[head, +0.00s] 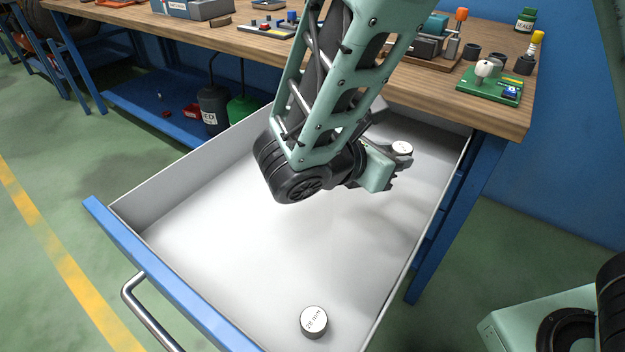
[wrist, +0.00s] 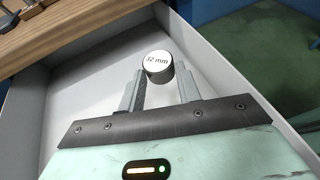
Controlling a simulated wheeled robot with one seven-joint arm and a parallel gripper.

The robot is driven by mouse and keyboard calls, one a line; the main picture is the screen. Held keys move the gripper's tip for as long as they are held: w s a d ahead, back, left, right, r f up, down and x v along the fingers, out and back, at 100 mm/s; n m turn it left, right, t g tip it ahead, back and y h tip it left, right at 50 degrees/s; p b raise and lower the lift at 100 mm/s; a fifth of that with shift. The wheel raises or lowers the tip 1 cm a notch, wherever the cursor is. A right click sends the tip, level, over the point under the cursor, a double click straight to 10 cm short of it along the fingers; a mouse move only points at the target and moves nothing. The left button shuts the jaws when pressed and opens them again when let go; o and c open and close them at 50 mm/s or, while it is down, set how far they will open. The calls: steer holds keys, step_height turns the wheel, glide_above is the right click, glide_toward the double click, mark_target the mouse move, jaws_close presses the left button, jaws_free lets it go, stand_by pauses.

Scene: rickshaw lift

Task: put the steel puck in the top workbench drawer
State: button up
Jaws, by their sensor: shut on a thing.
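The top workbench drawer (head: 187,277) is pulled far open, with white inner walls and a blue front. My gripper (head: 400,163) reaches down inside the drawer towards its back right. It is shut on a short dark steel puck (head: 402,147) with a white top label. In the wrist view the label on this puck (wrist: 157,63) reads "32 mm", and the puck sits between the fingertips (wrist: 163,84). I cannot tell whether its underside touches the drawer floor. The forearm hides part of the drawer's back.
A second labelled puck (head: 314,322), apparently "28 mm", lies on the drawer floor near the front right corner. The wooden benchtop (head: 440,95) overhangs the drawer's back and holds tools and a green board (head: 490,86). The middle of the drawer floor is clear.

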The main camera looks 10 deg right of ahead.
mark_target(377, 207)
steer(key=shift+s+a+r+p, duration=0.2)
steer(key=shift+r+p, duration=0.2)
steer(key=shift+p, duration=0.8)
step_height(377, 207, down, 11)
steer(key=shift+r+b, duration=0.2)
steer(key=shift+b, duration=0.55)
steer(key=shift+f, duration=0.1)
steer(key=o, duration=1.1)
steer(key=shift+c, duration=0.2)
